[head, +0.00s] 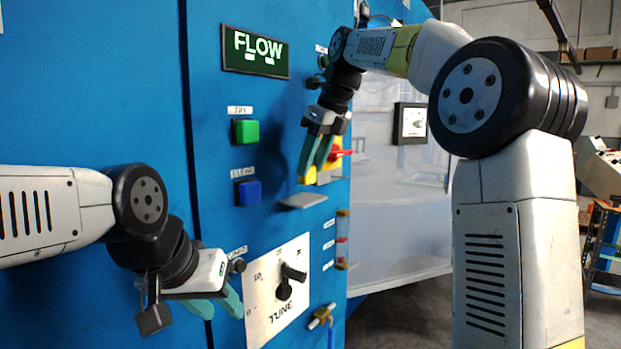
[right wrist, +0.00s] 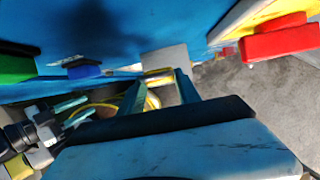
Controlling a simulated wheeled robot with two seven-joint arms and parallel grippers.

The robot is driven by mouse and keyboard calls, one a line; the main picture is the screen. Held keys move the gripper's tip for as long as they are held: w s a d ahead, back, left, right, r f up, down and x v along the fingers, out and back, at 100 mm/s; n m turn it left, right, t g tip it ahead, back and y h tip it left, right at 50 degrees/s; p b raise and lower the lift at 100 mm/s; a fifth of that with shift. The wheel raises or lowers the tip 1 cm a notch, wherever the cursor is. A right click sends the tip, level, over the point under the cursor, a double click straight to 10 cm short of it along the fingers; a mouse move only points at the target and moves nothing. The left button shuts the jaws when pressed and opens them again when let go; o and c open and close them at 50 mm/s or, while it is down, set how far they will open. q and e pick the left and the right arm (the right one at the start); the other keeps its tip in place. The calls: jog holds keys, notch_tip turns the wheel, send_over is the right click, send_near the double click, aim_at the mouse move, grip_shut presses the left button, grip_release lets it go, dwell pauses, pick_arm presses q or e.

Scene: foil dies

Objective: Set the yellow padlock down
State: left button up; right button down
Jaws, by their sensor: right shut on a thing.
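The yellow padlock (head: 307,176) is at the fingertips of my right gripper (head: 317,168), mostly hidden by the teal fingers. In the right wrist view a yellow strip of the padlock (right wrist: 158,73) shows between the fingertips of my right gripper (right wrist: 160,85), which is shut on it. In the head view the padlock appears just above a small grey shelf (head: 303,201) on the blue panel; I cannot tell whether they touch. The shelf also shows beyond the fingertips in the right wrist view (right wrist: 166,58). My left gripper (head: 222,303) is open and empty, low at the left.
A red handle (head: 342,153) on a yellow plate is close right of my right gripper. A green button (head: 245,131) and a blue button (head: 248,192) are to its left. The TUNE plate (head: 262,311) with a black knob is below the shelf.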

aim_at(314, 167)
jog(key=shift+w+a+f, duration=0.1)
jog(key=shift+w+a, duration=0.05)
jog(key=shift+w, duration=0.65)
jog(key=shift+f, duration=1.7)
jog(key=shift+f, duration=0.1)
jog(key=c, duration=0.9)
grip_release()
jog(key=shift+o, duration=0.2)
